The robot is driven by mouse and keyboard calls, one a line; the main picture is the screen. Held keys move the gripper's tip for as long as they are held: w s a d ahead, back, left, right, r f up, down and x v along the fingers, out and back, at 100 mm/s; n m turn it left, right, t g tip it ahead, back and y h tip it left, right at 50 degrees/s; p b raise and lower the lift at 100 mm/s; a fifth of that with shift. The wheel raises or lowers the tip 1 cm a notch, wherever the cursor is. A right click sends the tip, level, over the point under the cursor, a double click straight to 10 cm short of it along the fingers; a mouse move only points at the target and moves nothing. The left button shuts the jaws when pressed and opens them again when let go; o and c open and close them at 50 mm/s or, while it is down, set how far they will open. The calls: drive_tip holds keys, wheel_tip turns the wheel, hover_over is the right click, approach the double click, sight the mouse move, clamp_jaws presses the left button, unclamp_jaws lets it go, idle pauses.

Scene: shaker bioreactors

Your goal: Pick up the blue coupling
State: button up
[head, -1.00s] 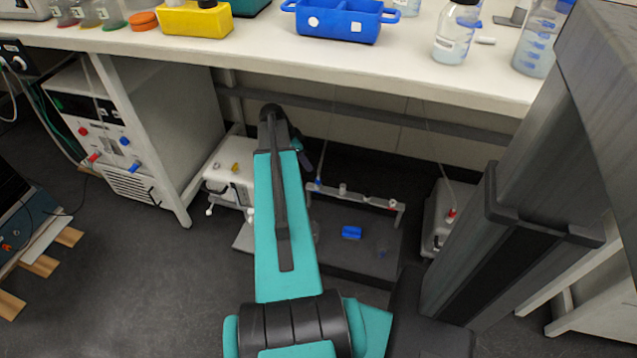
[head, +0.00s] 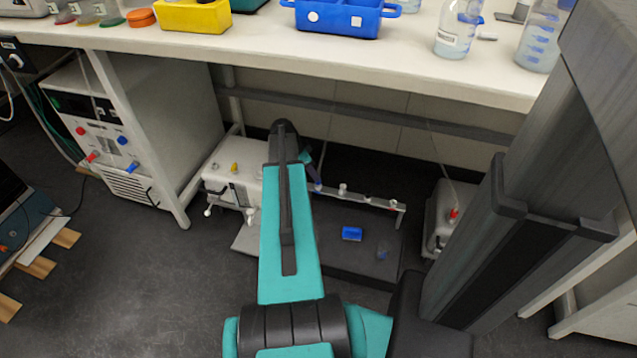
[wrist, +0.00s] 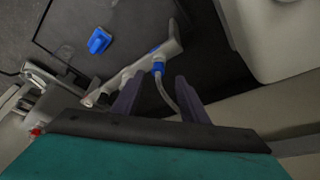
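A small blue coupling (wrist: 158,67) sits on the grey manifold bar in the wrist view, with a pale tube running from it down between my fingers. In the head view a small blue fitting (head: 318,187) shows at the bar's left end, right beside my arm. My gripper (wrist: 159,93) is open, its two dark fingers apart, with the coupling just beyond the tips and roughly between them. Nothing is held. The distance to the coupling is hard to judge. My arm mostly hides the gripper in the head view.
A blue block (head: 352,233) lies on the dark shaker platform (head: 345,268); it also shows in the wrist view (wrist: 99,41). The grey bar (head: 358,196) spans the platform's back. White units stand left (head: 225,190) and right (head: 440,205). The bench top (head: 400,70) overhangs all this.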

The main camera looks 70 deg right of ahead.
sight(318, 184)
drive_tip(key=shift+b+x, duration=1.1)
drive_tip(key=shift+x, duration=1.5)
drive_tip(key=shift+s, duration=0.15)
drive_tip(key=shift+a, duration=0.1)
clamp_jaws()
